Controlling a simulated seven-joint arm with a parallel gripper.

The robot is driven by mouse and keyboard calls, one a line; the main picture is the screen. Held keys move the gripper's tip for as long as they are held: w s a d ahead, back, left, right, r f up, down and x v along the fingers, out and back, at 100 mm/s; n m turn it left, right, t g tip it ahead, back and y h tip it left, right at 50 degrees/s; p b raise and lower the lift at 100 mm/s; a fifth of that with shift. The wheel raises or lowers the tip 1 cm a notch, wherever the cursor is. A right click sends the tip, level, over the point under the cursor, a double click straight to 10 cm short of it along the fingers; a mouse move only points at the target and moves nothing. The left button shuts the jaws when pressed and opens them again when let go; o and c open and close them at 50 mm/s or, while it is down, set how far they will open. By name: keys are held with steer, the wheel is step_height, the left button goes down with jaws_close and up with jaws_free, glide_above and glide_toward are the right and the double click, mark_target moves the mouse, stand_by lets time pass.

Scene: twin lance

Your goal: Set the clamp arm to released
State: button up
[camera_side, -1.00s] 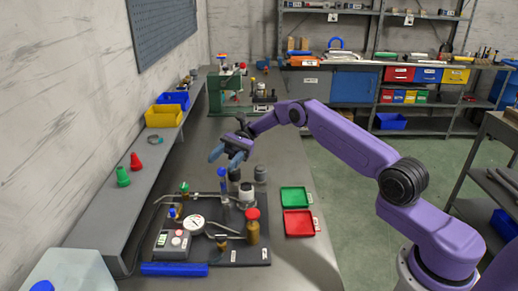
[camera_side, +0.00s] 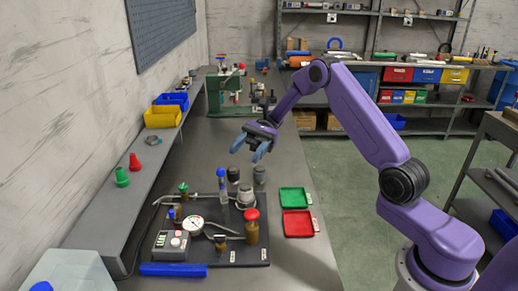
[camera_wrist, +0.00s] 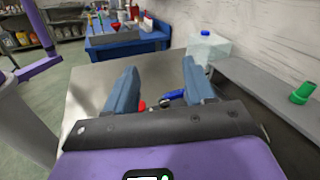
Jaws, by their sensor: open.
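A dark fixture board (camera_side: 205,255) on the bench carries a round gauge (camera_side: 193,226), metal pipes, an upright post with a blue top (camera_side: 222,185), and a brown bottle with a red cap (camera_side: 252,228). I cannot make out for certain which part is the clamp arm, or its position. My gripper (camera_side: 251,148) is open and empty, in the air above and behind the board in the side view. In the wrist view my gripper (camera_wrist: 160,70) shows two blue-grey fingers spread apart with nothing between the tips.
A green tray (camera_side: 294,197) and a red tray (camera_side: 298,223) lie right of the board. A grey control box (camera_side: 171,244) and a blue bar (camera_side: 173,269) sit at its front left. A ledge with bins runs along the left. Green machinery (camera_side: 226,92) stands behind.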

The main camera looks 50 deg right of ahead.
steer(key=shift+s+d+r, duration=0.1)
steer(key=shift+s+r, duration=0.15)
steer(key=shift+s, duration=0.35)
steer(key=shift+s+d+r, duration=0.1)
steer(key=shift+s+r, duration=0.2)
steer(key=shift+s, duration=0.3)
steer(key=shift+s+r, duration=0.25)
steer(key=shift+s, duration=0.35)
steer(key=shift+c, duration=0.3)
steer(key=c, duration=0.5)
steer(key=shift+w+d+f+m+t, duration=0.1)
steer(key=shift+w+d+m+t, duration=0.05)
steer(key=shift+m+t, duration=0.2)
jaws_close()
steer(key=w+d+f+m+t+h, duration=0.2)
steer(key=w+d+m+t+h, duration=0.65)
steer(key=d+m, duration=0.25)
glide_toward(222, 184)
steer(key=d+f, duration=0.2)
steer(key=shift+w+a+f+n+t+h, duration=0.15)
steer(key=shift+w+a, duration=0.2)
steer(key=shift+a, duration=0.2)
steer(key=shift+w+a+r+t, duration=0.1)
steer(key=shift+w+a, duration=0.25)
steer(key=shift+a, duration=0.2)
steer(key=shift+w+a+f+n+t+h, duration=0.15)
steer(key=shift+w+a, duration=0.2)
steer(key=shift+a, duration=0.2)
